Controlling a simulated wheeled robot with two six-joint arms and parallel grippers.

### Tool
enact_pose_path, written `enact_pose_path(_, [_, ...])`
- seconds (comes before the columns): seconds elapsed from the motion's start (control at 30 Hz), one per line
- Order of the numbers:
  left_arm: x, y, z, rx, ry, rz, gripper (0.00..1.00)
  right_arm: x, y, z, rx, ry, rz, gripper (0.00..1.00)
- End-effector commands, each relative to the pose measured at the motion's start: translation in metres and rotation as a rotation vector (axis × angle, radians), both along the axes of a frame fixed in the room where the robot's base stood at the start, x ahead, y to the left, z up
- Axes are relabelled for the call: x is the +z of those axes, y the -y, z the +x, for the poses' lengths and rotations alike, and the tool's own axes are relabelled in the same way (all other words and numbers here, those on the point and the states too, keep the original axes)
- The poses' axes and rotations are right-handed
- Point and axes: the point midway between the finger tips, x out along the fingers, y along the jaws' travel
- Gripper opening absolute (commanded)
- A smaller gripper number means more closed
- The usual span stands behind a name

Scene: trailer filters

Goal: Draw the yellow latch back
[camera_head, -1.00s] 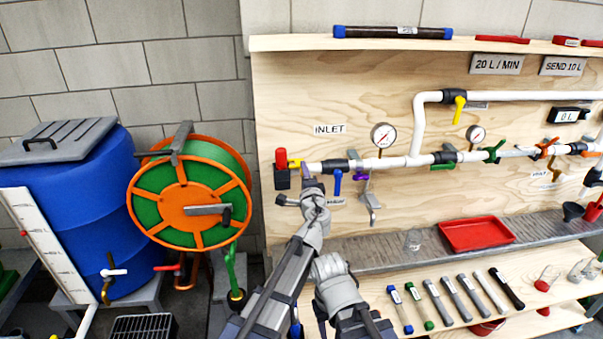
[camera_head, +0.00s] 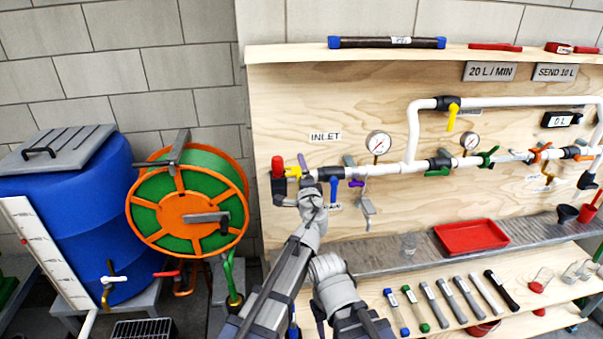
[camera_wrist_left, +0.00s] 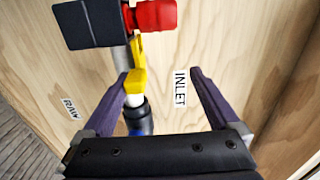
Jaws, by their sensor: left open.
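The small yellow latch (camera_head: 294,171) sits on the inlet pipe end, just right of the red cap (camera_head: 277,165). In the left wrist view the latch (camera_wrist_left: 137,85) is a bent yellow piece between the red-and-dark fitting and the black collar. My left gripper (camera_head: 290,181) is at the inlet end, with its purple fingers spread. In the wrist view the open gripper (camera_wrist_left: 160,74) has the latch between its fingers, close against the left finger and well apart from the right one. Whether the left finger touches it I cannot tell. My right gripper is not in view.
A blue-handled valve (camera_head: 334,188) and a purple handle (camera_head: 356,183) stand close to the right along the pipe. A gauge (camera_head: 378,143) is above. The hose reel (camera_head: 186,212) is left. The wooden panel (camera_head: 300,100) is bare above the inlet.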

Motion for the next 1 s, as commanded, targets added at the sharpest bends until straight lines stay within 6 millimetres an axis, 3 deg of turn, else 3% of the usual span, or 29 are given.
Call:
enact_pose_path(0.03, [0.017,0.0,0.002,-0.001,0.003,0.007,0.57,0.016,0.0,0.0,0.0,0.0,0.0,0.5])
enact_pose_path(0.4, [0.072,0.004,0.007,-0.008,0.005,0.006,0.57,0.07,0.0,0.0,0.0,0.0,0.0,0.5])
enact_pose_path(0.87, [0.074,0.002,0.003,-0.003,0.003,0.005,0.57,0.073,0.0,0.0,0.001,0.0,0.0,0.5])
enact_pose_path(1.0, [0.064,-0.022,-0.005,0.055,-0.02,-0.058,0.57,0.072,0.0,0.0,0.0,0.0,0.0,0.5])
